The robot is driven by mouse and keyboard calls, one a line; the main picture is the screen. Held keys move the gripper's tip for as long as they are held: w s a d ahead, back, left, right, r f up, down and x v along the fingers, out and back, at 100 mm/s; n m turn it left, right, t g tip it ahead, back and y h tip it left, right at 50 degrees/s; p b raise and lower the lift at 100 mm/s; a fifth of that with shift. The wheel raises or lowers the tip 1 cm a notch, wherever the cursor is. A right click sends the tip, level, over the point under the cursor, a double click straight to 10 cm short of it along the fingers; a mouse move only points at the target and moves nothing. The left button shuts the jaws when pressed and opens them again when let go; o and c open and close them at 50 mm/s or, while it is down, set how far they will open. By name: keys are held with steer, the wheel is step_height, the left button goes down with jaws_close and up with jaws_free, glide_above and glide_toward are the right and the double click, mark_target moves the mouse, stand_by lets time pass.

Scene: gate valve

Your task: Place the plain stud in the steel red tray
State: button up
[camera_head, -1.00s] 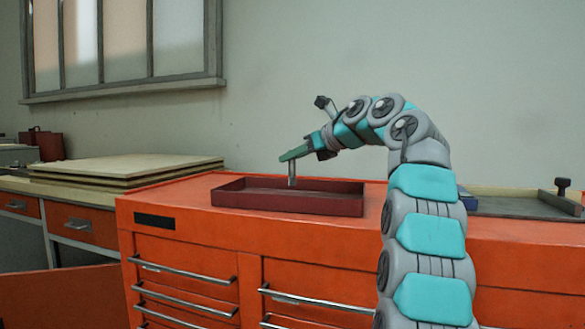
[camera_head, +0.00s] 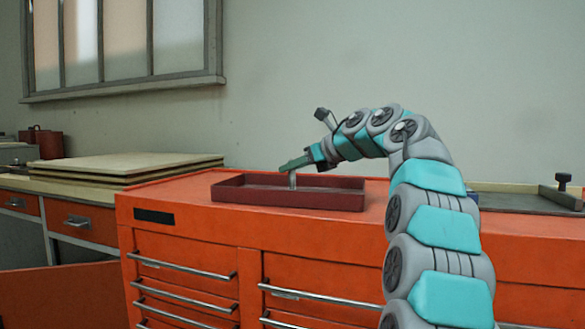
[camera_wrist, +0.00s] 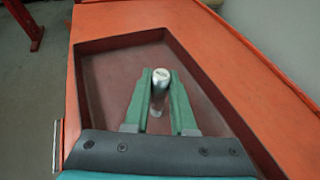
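The plain stud (camera_head: 292,181) is a short silver rod, held upright at the tip of my gripper (camera_head: 286,168). In the wrist view the stud's round top (camera_wrist: 160,77) shows between the two green fingers of my gripper (camera_wrist: 160,95), which are shut on it. The steel red tray (camera_head: 250,198) is a shallow dark red tray on the orange cabinet top. The stud is over the tray, with its lower end behind the front wall in the head view. I cannot tell whether it touches the floor. The tray (camera_wrist: 110,75) looks otherwise empty in the wrist view.
The orange tool cabinet (camera_head: 180,215) has free top surface around the tray. Stacked boards (camera_head: 125,168) lie on the bench at left. A grey flat tray or plate (camera_head: 520,203) with a dark upright part (camera_head: 563,190) is at right, partly behind my arm.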

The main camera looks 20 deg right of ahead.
steer(key=o, duration=0.4)
steer(key=shift+r, duration=0.25)
steer(key=shift+s+d, duration=0.25)
steer(key=b+v, duration=0.1)
steer(key=v, duration=1)
steer(key=shift+s+r, duration=0.1)
steer(key=shift+s, duration=0.1)
